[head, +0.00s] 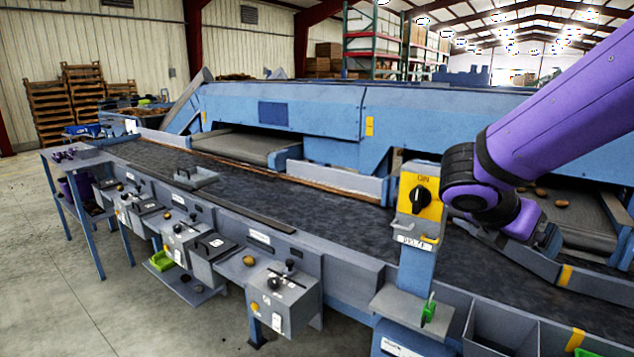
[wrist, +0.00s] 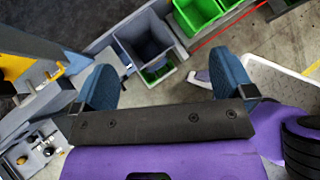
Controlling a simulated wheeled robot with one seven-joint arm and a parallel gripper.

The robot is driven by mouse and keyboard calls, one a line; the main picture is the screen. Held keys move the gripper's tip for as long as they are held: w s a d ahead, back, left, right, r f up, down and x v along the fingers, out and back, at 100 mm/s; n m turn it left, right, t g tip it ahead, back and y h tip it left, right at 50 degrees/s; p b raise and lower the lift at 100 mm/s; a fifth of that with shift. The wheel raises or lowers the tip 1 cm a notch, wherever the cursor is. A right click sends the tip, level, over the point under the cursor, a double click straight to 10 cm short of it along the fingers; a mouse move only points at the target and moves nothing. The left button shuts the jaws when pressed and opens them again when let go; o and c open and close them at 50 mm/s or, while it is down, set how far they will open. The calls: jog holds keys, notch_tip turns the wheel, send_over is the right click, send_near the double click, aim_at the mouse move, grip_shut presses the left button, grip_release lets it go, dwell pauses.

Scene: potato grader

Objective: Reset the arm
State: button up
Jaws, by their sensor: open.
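My arm, purple with black joints, reaches in from the right in the head view, and its lower end hangs beside the yellow switch box (head: 420,196). In the wrist view my gripper (wrist: 165,88) is open, its two blue fingers wide apart with nothing held between them. Below and beyond the fingers are a grey bin (wrist: 146,38) and a green bin (wrist: 197,12).
The switch post (head: 416,265) stands close to my arm. A dark conveyor belt (head: 300,205) runs along the blue grader (head: 330,110). Control boxes (head: 283,300) line its near side. Concrete floor (head: 60,290) is open at left.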

jog(key=s+a+r+m+t+y, duration=0.1)
jog(key=s+r+m+y, duration=0.2)
jog(key=s+m, duration=0.4)
jog(key=s+a+r+m+t+y, duration=0.1)
jog(key=s+r+m+y, duration=0.2)
jog(key=m, duration=1.3)
jog(key=s+y, duration=0.3)
jog(key=s, duration=0.2)
jog(key=shift+s+a+r+m, duration=0.2)
jog(key=shift+a+r+m, duration=0.05)
jog(key=shift+a+m, duration=0.15)
